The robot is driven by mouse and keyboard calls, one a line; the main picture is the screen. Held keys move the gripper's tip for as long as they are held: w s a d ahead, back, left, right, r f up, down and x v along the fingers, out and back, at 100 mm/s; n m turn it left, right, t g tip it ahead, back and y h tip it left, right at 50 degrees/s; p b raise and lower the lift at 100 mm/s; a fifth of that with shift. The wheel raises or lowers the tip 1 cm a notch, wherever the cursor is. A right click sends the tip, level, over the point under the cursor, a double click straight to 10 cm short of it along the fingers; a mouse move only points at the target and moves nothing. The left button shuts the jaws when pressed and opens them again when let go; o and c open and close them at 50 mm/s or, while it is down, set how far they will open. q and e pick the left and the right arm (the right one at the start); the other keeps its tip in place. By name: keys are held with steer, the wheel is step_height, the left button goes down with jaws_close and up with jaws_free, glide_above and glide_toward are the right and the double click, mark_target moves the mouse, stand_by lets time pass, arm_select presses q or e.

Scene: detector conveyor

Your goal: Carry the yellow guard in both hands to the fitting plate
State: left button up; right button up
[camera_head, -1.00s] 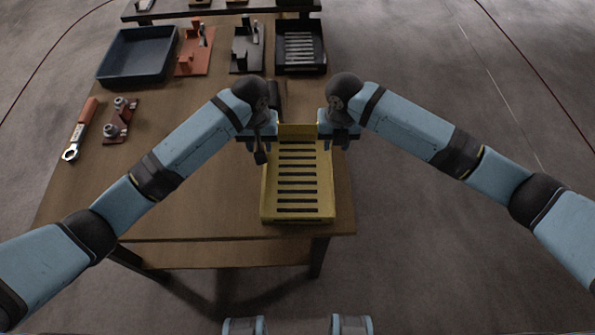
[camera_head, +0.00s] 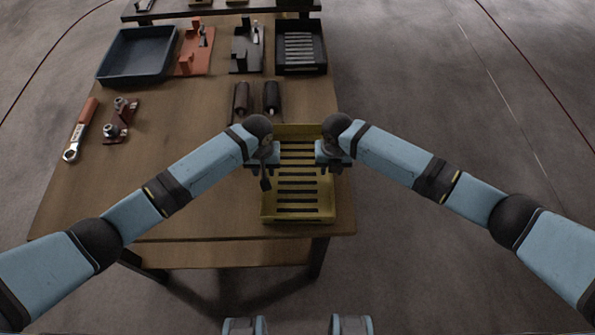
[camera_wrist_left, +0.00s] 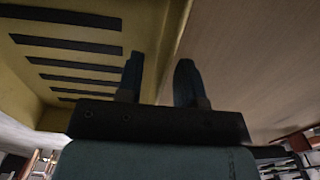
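The yellow guard (camera_head: 298,215), a slotted shallow tray, lies on the near right end of the wooden table. My left gripper (camera_head: 263,168) is at its left side and my right gripper (camera_head: 335,160) at its right side. In the left wrist view, the left gripper's fingers (camera_wrist_left: 158,80) stand apart, with the edge of the guard (camera_wrist_left: 60,85) running between them. No grip on the edge shows. The right gripper's fingertips are too small and hidden to judge. I cannot tell which plate is the fitting plate; a red plate (camera_head: 190,66) and a dark plate (camera_head: 240,66) lie farther back.
Two dark cylinders (camera_head: 256,98) lie behind the guard. A blue-grey bin (camera_head: 138,78), a black slotted tray (camera_head: 300,68), a wrench (camera_head: 80,130) and a reddish bracket (camera_head: 122,120) are also on the table (camera_head: 175,215). The table's left middle is clear.

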arm_select(q)
jaws_close()
arm_select(e)
jaws_close()
arm_select(q)
steer(key=shift+r, duration=0.1)
arm_select(e)
steer(key=shift+w+r, duration=0.1)
stand_by(0.8)
